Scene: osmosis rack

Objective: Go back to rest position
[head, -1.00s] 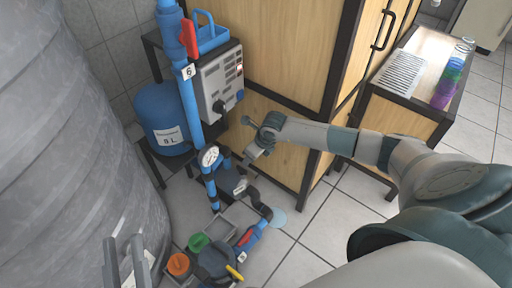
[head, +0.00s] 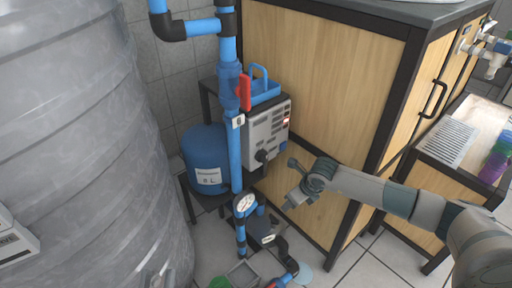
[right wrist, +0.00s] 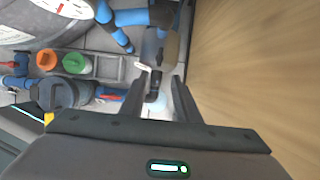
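My right arm reaches in from the right in the head view. Its gripper (head: 295,197) hangs in front of the wooden cabinet, right of the blue pipes and below the control box. In the right wrist view the two fingers of this gripper (right wrist: 157,100) stand apart with nothing held between them; the pipework shows beyond and below.
The ribbed grey tank (head: 80,130) fills the left. A blue vessel (head: 207,160), a control box (head: 266,133) and a gauge (head: 244,203) on the blue pipe stand mid-view. The wooden cabinet (head: 320,80) is close behind my right gripper. A side table (head: 475,125) holds coloured cups.

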